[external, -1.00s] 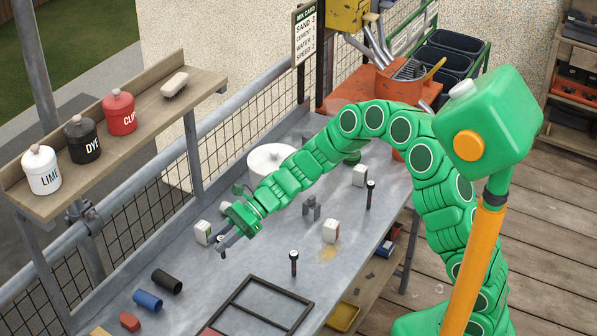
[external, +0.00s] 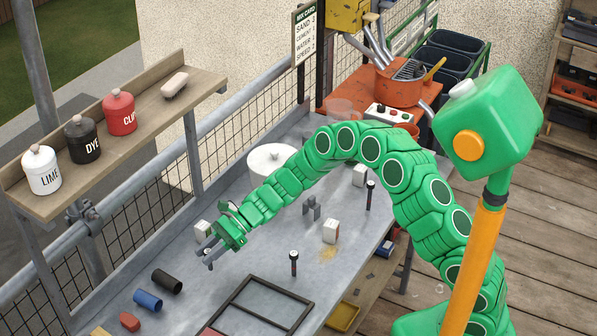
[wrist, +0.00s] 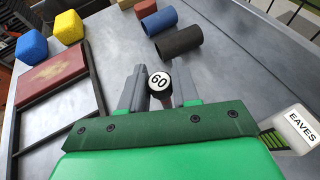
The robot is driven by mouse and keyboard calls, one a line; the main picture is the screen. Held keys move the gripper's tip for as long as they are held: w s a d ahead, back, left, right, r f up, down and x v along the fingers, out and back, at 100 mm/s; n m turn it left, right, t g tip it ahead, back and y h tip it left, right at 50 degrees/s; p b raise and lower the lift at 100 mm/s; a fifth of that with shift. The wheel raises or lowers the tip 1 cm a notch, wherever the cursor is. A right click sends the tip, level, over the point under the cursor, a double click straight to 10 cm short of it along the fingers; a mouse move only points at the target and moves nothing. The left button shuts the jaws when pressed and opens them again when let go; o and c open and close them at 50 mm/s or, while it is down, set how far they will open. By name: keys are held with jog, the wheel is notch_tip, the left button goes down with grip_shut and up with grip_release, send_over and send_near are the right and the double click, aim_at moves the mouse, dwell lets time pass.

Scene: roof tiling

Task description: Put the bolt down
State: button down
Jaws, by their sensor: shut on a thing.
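A bolt with a black-rimmed white head marked "60" (wrist: 159,81) is between the two grey fingers of my gripper (wrist: 159,92) in the wrist view. My gripper (external: 209,254) is shut on it, low over the bench in the external view. There the held bolt is largely hidden by the fingers, and I cannot tell whether its lower end touches the bench. Two other dark bolts stand upright on the bench, one near the frame (external: 294,262) and one further back (external: 370,194).
The grey bench (external: 225,290) holds a dark rectangular frame (external: 307,318), a black tube (external: 167,281) and a blue tube (external: 148,300). A white block marked "EAVES" (wrist: 297,127) is close to my gripper's right in the wrist view. Another white block (external: 330,231) stands nearer the bench edge.

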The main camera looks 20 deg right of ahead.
jog(key=shift+f, duration=0.95)
jog(key=shift+f, duration=0.15)
jog(key=c, duration=0.8)
grip_release()
jog(key=shift+d+r, duration=0.15)
jog(key=shift+r, duration=0.05)
jog(key=v, duration=1.1)
jog(key=shift+w+d+r, duration=0.1)
jog(key=shift+w+d, duration=0.1)
jog(key=shift+d, duration=0.1)
